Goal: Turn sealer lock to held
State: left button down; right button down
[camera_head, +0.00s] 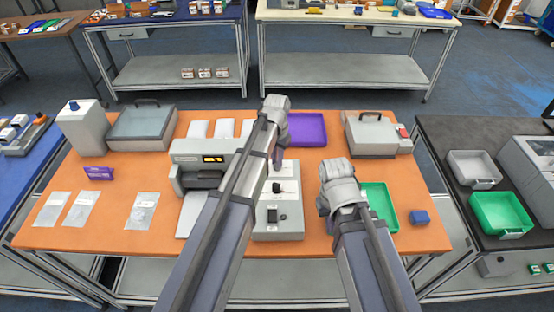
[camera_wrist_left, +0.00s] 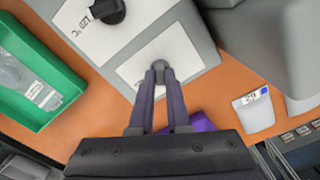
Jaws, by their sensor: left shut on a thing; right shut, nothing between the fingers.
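My left gripper (camera_head: 277,162) points down at the far panel. In the left wrist view its two fingers (camera_wrist_left: 159,70) are shut on a small dark lock knob (camera_wrist_left: 163,69) on a white panel, and they partly cover it. A second black knob (camera_wrist_left: 107,10) shows near the top of that view. My right gripper (camera_head: 324,205) is shut and empty, right of the control box; its fingertips are mostly hidden.
A green tray (camera_head: 390,218) lies beside my right arm, with a blue block (camera_head: 420,217) nearby. A purple tray (camera_head: 307,129) lies behind. Clear bags (camera_head: 142,210) lie at left. A grey case (camera_head: 371,135) stands at back right.

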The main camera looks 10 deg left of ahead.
pick_arm(q)
jog(key=m, duration=1.1)
jog(key=shift+m, duration=0.4)
dwell(0.4)
jog(key=c, duration=0.9)
grip_release()
notch_tip(320, 180, up, 8)
jog(key=p, duration=0.8)
